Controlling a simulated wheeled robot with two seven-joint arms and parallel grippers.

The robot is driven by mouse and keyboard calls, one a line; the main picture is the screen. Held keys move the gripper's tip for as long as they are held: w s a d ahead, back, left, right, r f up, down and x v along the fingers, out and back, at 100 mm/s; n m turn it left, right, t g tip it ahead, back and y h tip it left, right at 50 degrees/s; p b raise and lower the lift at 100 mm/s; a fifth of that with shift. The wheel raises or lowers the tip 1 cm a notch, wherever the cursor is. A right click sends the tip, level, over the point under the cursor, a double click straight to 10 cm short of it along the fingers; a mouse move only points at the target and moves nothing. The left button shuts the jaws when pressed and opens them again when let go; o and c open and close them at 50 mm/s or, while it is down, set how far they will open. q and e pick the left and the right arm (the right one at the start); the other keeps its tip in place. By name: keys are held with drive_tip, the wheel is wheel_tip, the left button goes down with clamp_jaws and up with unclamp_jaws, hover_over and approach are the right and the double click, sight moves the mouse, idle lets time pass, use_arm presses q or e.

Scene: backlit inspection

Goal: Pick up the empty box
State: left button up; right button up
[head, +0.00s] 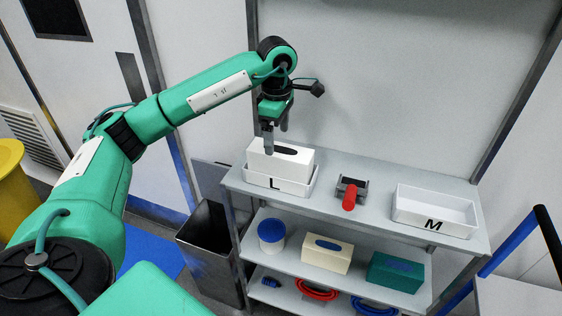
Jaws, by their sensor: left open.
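A white tissue-type box (293,166) with a dark slot in its top sits in the white tray marked L (290,190) on the top shelf at the left. No tissue shows in the slot. My left gripper (275,141) points down over the left part of this box, with its fingers apart. One fingertip overlaps the box's top near the slot; whether it touches the box cannot be told. My right gripper is not in view.
The white tray marked M (466,230) is empty at the right. A red-handled tool on a dark holder (350,193) lies between the trays. On the middle shelf stand a blue-lidded tub (272,236), a cream box (318,258) and a teal box (394,276). A dark bin (208,260) stands left.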

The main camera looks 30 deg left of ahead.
sight(280, 150)
use_arm(q)
drive_tip(key=f, duration=0.2)
drive_tip(key=shift+w+f, duration=0.25)
drive_tip(key=shift+f, duration=0.05)
drive_tip(key=shift+s+f+p, duration=0.1)
drive_tip(key=shift+f+p, duration=0.25)
drive_tip(key=shift+p, duration=0.05)
drive_tip(key=f, duration=0.1)
drive_tip(key=f+p, duration=0.2)
drive_tip(key=f, duration=0.1)
drive_tip(key=shift+w+d+f, duration=0.1)
drive_tip(key=shift+w+d, duration=0.05)
drive_tip(key=shift+w, duration=0.2)
drive_tip(key=shift+f, duration=0.4)
drive_tip(key=c, duration=1.1)
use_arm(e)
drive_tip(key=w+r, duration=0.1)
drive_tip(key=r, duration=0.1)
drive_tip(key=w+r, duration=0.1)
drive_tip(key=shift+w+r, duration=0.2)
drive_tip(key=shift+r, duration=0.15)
